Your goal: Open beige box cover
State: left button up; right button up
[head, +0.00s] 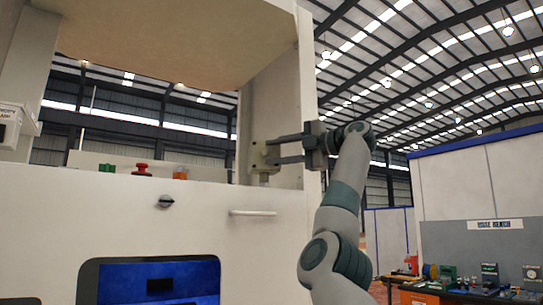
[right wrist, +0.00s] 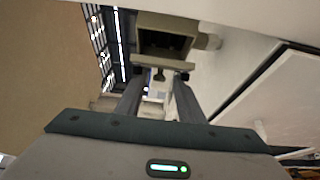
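A small beige box (head: 258,154) is fixed to the inner side of the pale right pillar in the head view. In the right wrist view a beige box-like part with a dark, hollow-looking face (right wrist: 165,40) lies just beyond my fingertips. A small dark knob (right wrist: 158,74) shows between the tips. My right gripper (head: 277,149) points left at the beige box, its two fingers apart; it also shows in the right wrist view (right wrist: 159,84). I cannot tell whether the fingers touch the box. My left gripper is in neither view.
A large cream machine (head: 120,225) fills the left, with a bar handle (head: 253,212), a dark knob (head: 165,202) and a red button (head: 141,169). The pillar (head: 307,100) stands close to my right gripper. A cluttered workbench (head: 470,293) is far right.

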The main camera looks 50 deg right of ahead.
jog(key=s+d+b, duration=0.1)
jog(key=s+b, duration=0.2)
jog(key=s, duration=1.2)
jog(key=shift+s+d+b, duration=0.3)
jog(key=shift+d, duration=0.1)
